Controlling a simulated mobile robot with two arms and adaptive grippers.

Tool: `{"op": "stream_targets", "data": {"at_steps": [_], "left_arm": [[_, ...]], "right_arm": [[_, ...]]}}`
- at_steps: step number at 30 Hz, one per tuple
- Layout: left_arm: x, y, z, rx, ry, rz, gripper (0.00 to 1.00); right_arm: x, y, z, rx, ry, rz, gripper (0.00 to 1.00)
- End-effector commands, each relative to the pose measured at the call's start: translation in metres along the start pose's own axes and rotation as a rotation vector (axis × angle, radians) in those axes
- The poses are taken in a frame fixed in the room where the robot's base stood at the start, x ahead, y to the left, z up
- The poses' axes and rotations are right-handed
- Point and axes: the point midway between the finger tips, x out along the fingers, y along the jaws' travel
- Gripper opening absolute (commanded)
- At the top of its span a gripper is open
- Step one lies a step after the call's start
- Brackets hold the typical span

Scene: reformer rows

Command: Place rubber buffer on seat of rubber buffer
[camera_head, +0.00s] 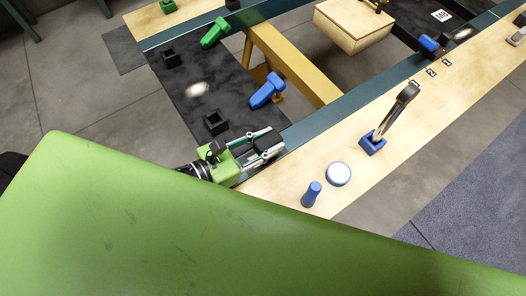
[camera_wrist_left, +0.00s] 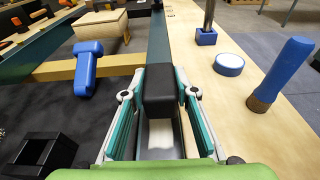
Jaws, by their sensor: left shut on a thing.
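My left gripper (camera_head: 262,142) is shut on a black block, the rubber buffer (camera_head: 268,143), above the teal rail and the pale wooden board. In the left wrist view the buffer (camera_wrist_left: 160,90) sits between the two fingers (camera_wrist_left: 160,100). A black open square socket (camera_head: 215,123), which looks like the seat, stands on the dark mat just left of the gripper. It also shows at the lower left of the left wrist view (camera_wrist_left: 42,155) and looks empty. I cannot tell whether the buffer touches anything below. My right gripper is not in view.
On the wooden board are a white-topped blue disc (camera_head: 338,174), a blue-handled brush (camera_head: 312,194) and a tool in a blue holder (camera_head: 372,144). A wooden box (camera_head: 352,27) stands farther back.

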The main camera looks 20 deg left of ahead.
Motion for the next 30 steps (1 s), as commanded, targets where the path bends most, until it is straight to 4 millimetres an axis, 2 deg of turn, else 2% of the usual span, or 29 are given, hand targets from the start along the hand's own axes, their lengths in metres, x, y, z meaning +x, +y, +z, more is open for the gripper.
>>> {"op": "stream_targets", "data": {"at_steps": [5,12,25,26,27,30], "left_arm": [[-0.004,0.005,-0.011,-0.003,0.000,0.002,0.00],[0.000,0.007,-0.041,-0.002,-0.001,0.002,0.00],[0.001,0.006,-0.047,-0.001,-0.002,0.000,0.00],[0.001,0.006,-0.046,-0.001,-0.001,0.000,0.32],[0.001,0.006,-0.045,-0.001,-0.001,0.000,0.43],[0.001,0.006,-0.045,-0.001,-0.001,0.000,0.44]], "right_arm": [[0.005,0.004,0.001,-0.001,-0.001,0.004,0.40],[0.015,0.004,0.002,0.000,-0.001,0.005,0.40],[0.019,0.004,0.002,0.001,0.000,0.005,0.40],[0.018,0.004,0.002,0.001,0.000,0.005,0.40],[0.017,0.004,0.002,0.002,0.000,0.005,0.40],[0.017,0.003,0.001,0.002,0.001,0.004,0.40]]}}
